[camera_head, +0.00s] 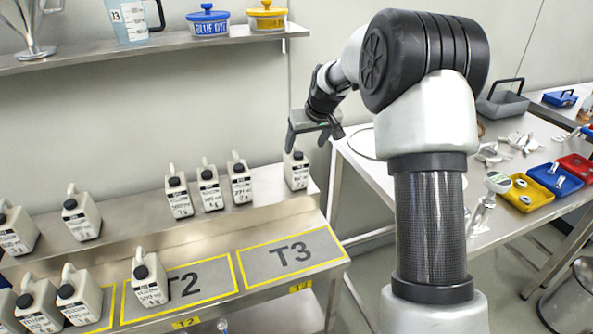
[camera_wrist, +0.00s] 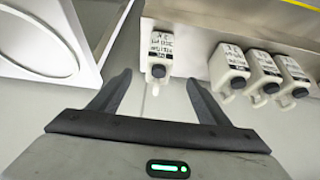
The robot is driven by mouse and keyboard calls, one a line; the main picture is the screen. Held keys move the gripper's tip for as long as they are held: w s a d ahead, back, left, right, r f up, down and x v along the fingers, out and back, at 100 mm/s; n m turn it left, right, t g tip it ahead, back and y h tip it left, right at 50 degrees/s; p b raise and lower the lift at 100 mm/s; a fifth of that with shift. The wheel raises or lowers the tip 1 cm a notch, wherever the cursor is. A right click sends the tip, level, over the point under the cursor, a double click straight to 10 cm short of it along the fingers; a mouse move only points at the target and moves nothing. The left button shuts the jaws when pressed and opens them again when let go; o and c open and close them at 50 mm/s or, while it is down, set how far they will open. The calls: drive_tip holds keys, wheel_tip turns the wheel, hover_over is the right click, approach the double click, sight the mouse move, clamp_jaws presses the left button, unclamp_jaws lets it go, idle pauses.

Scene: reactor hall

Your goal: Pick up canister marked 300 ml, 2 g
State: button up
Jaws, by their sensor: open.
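Several white canisters with black caps and printed labels stand on the steel bench. One canister (camera_head: 296,170) stands apart at the right end of the upper level. It also shows in the wrist view (camera_wrist: 157,52), upside down, between and beyond the fingertips. The labels are too small or blurred to read surely, so I cannot tell which one is marked 300 ml, 2 g. My gripper (camera_head: 314,134) is open and empty, just above that right-end canister in the head view. In the wrist view my gripper (camera_wrist: 158,84) has its fingers wide apart, not touching the canister.
Three canisters (camera_head: 209,187) stand in a row left of it, with a gap. Another canister (camera_head: 149,280) stands on the T2 field; the T3 field (camera_head: 290,257) is bare. A shelf (camera_head: 150,46) with tubs hangs above. A table (camera_head: 490,222) with trays stands right.

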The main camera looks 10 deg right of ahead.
sight(299, 159)
drive_tip(key=b+x, duration=0.1)
drive_tip(key=x, duration=1.1)
drive_tip(key=shift+w+f, duration=0.2)
drive_tip(key=shift+f, duration=0.15)
drive_tip(key=shift+b+x, duration=0.4)
drive_tip(key=shift+x, duration=1.95)
drive_tip(key=shift+w+r, duration=0.1)
drive_tip(key=shift+w, duration=0.05)
drive_tip(key=c, duration=1.3)
drive_tip(key=shift+r, duration=0.1)
drive_tip(key=shift+c, duration=0.8)
